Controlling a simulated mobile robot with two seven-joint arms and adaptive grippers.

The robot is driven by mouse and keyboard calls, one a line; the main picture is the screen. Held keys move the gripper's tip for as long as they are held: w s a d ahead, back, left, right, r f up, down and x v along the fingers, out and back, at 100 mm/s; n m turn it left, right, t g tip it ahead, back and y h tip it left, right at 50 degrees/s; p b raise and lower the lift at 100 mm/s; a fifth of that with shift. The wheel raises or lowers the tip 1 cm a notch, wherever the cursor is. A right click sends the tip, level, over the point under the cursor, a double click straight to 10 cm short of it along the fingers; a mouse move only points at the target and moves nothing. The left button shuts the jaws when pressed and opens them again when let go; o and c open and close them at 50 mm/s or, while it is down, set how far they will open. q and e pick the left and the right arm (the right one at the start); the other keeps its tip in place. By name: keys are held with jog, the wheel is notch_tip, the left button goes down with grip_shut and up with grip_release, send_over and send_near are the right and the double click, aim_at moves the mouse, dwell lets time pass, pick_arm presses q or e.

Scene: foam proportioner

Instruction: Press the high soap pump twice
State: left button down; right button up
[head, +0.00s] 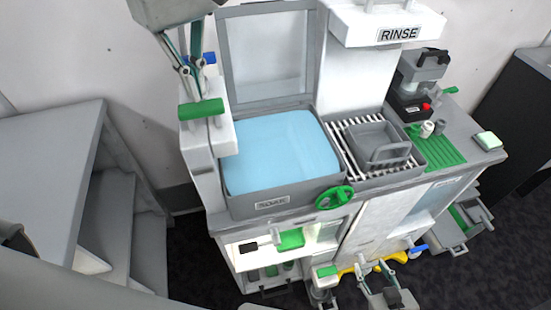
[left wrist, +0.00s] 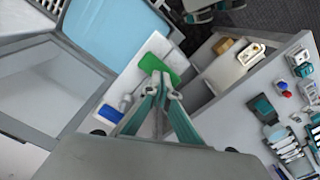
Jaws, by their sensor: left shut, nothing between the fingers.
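The high soap pump has a green press head (head: 201,107) on a white housing at the left of the blue basin. The green head also shows in the left wrist view (left wrist: 160,62). My left gripper (head: 189,88) points down with its fingers together and empty, at the green head. In the left wrist view its fingertips (left wrist: 164,80) overlap the near edge of the green head; I cannot tell whether they touch it. My right gripper (head: 383,268) is low at the front of the unit, near a yellow part; its finger opening is unclear.
The blue basin (head: 280,150) with a raised lid (head: 268,55) is right of the pump. A green valve wheel (head: 335,197) juts out in front. A lower green part (head: 291,240) sits in the open bay below. Grey steps (head: 125,215) stand to the left.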

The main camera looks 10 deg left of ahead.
aim_at(200, 106)
pick_arm(q)
jog(key=shift+f, duration=0.15)
jog(key=shift+f+b, duration=0.95)
jog(key=shift+f, duration=1.15)
jog(key=shift+r+p, duration=1.9)
jog(key=shift+r, duration=0.4)
jog(key=shift+f, duration=0.15)
